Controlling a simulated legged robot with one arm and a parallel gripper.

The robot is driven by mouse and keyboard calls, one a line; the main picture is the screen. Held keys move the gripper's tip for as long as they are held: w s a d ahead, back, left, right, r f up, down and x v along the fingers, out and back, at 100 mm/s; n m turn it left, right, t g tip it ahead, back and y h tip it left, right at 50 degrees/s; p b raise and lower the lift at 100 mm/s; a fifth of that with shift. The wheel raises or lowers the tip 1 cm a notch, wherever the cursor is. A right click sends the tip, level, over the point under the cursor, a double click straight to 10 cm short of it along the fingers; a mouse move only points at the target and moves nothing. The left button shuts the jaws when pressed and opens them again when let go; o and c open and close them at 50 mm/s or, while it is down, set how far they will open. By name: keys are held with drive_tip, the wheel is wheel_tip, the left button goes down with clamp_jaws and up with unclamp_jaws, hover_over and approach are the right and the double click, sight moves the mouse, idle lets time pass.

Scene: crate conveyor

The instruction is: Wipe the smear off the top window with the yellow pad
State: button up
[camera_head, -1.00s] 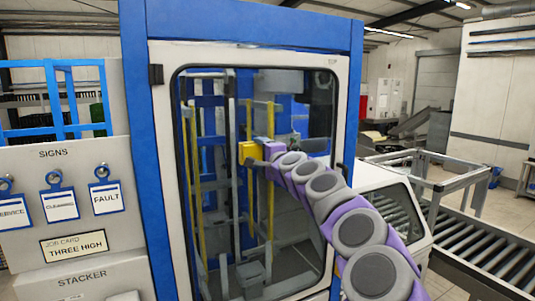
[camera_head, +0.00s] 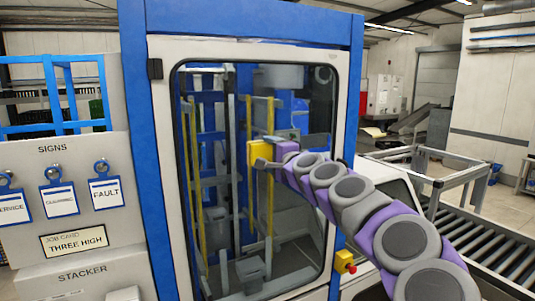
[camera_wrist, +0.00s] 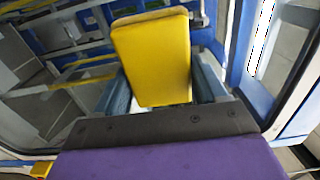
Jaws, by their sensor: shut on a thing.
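The yellow pad (camera_head: 261,153) is in my gripper (camera_head: 266,163), in front of the window (camera_head: 230,200) of the blue and white machine. In the wrist view the pad (camera_wrist: 152,55) stands between the two fingers of my gripper (camera_wrist: 160,92), which is shut on it. The pad's broad face looks towards the wrist camera. The pad is at or close to the glass, and I cannot tell if it touches. I cannot make out a clear smear; a dull grey patch (camera_head: 282,76) shows high on the glass, and it may be a reflection.
A white frame (camera_head: 340,150) with a dark hinge (camera_head: 155,69) surrounds the window. A red and yellow button box (camera_head: 345,262) sits at the lower right. Signs hang on the grey stacker panel (camera_head: 75,205) at left. A roller conveyor (camera_head: 500,255) runs at right.

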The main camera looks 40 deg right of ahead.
drive_tip(key=shift+s, duration=0.1)
idle(0.3)
drive_tip(key=v, duration=0.3)
idle(0.3)
drive_tip(key=shift+f, duration=0.1)
